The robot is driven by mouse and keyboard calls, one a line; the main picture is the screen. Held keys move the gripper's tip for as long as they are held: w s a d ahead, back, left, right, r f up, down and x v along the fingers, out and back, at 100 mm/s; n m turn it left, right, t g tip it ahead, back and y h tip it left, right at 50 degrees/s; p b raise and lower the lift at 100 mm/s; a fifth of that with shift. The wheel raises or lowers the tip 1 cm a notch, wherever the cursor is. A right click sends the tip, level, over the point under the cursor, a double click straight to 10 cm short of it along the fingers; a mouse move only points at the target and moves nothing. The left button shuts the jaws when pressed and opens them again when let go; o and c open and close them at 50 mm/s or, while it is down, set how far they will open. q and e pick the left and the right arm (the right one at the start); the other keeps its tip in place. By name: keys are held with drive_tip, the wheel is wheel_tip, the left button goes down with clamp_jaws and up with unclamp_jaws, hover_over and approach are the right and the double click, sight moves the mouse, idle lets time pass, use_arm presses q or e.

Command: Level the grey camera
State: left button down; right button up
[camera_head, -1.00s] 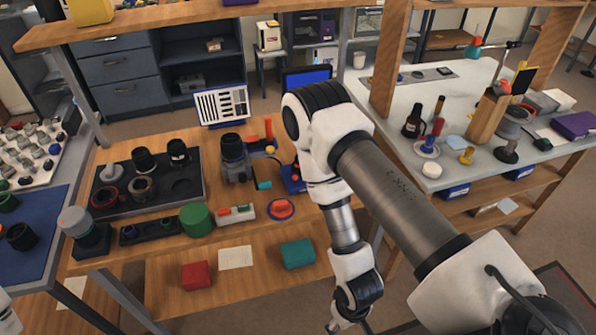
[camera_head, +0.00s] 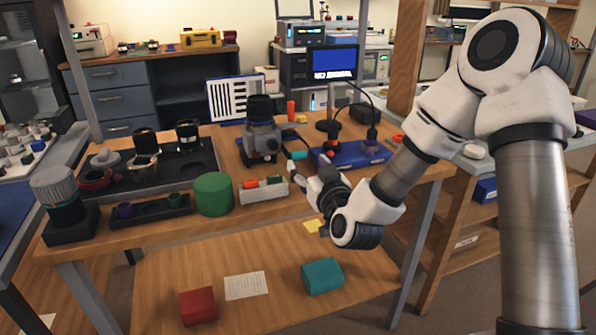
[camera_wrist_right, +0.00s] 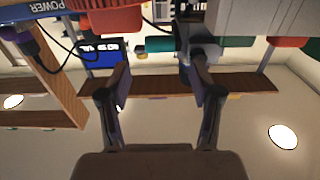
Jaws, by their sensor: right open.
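The grey camera (camera_head: 262,142) stands on the wooden bench, with a dark round part (camera_head: 260,107) on top. I cannot tell whether it is tilted. My right gripper (camera_head: 314,182) is at the bench's front edge, to the right of the camera and nearer to me. In the right wrist view, which looks upside down, the right gripper (camera_wrist_right: 160,80) has its two fingers apart with nothing held between them. A teal piece with a yellowish end (camera_wrist_right: 160,46) lies beyond the fingertips. My left gripper is not in view.
A blue powered box (camera_head: 352,154) with cables sits right of the camera. A green cylinder (camera_head: 213,194) and a small white tray (camera_head: 262,190) stand in front. A black tray (camera_head: 205,166) holds lens parts. A teal box (camera_head: 322,276) and red box (camera_head: 198,306) rest on the lower shelf.

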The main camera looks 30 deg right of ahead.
sight(298, 153)
drive_tip(key=x, duration=0.7)
drive_tip(key=shift+c, duration=0.3)
drive_tip(key=shift+a+r, duration=0.15)
clamp_jaws()
